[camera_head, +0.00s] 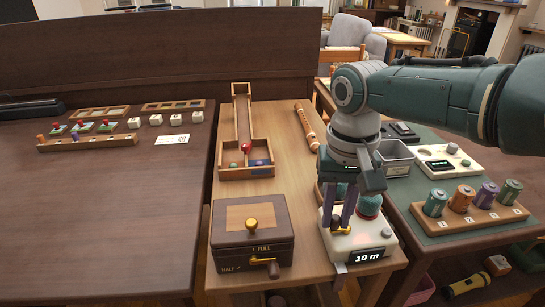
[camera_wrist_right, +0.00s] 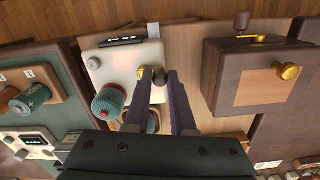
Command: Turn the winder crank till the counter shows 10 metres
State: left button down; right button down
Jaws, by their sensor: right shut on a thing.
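The winder (camera_head: 347,242) is a white box near the front of the light wooden table, with a teal spool (camera_head: 369,206) on it. Its dark counter (camera_head: 367,257) reads 10 m. My right gripper (camera_head: 337,221) points down over the winder's left part. In the right wrist view, its two purple fingers close around the dark crank knob (camera_wrist_right: 160,77), beside a brass-coloured part. The winder (camera_wrist_right: 121,64) and the spool (camera_wrist_right: 110,104) show left of the fingers there. The rest of the crank is largely hidden by the gripper. My left gripper is not in view.
A dark wooden box (camera_head: 252,240) with a brass knob and side crank stands left of the winder. A narrow wooden ball-run tray (camera_head: 243,140) and a flute (camera_head: 306,125) lie behind. The left dark table is mostly clear.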

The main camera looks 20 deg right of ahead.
aim_at(335, 216)
jog(key=shift+w+m, duration=0.15)
jog(key=shift+m, duration=0.35)
jog(key=c, duration=0.8)
grip_release()
jog(key=shift+o, duration=0.2)
jog(key=shift+r, duration=0.1)
notch_tip(335, 216, up, 9)
jog(key=p, duration=0.5)
jog(key=shift+d+f, duration=0.1)
jog(key=shift+f, duration=0.1)
jog(key=shift+r+p, duration=0.35)
jog(key=shift+r, duration=0.25)
